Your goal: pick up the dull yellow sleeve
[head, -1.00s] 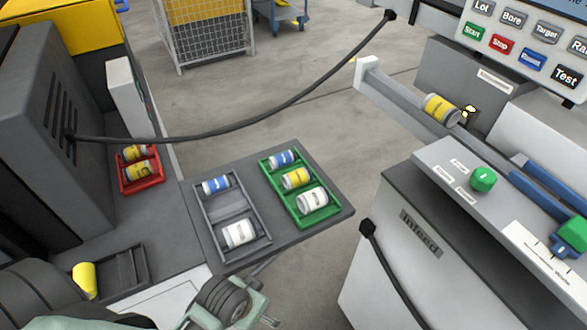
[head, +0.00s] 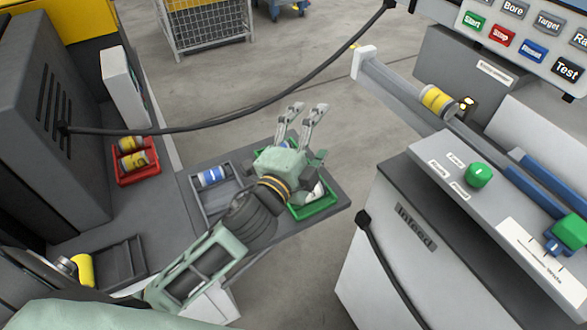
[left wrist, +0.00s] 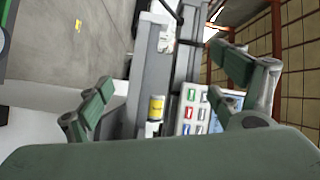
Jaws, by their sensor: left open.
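A yellow sleeve with pale ends (head: 436,100) lies on the grey rail (head: 395,92) of the infeed machine. In the left wrist view it shows ahead between the fingers (left wrist: 157,107), apart from them. More yellow sleeves (head: 132,160) lie in the red tray (head: 140,179) at the left. I cannot tell by shade which is the dull one. My left gripper (head: 305,110) is open and empty, raised above the far edge of the grey shelf, left of the rail. It hides most of the green tray (head: 318,209) and its sleeves. My right gripper is not in view.
A black cable (head: 235,118) hangs across behind my left gripper. A blue-banded sleeve (head: 211,176) lies in a grey tray. A button panel (head: 530,45) stands above the rail, and green knobs (head: 479,175) sit nearer. Floor shows between shelf and machine.

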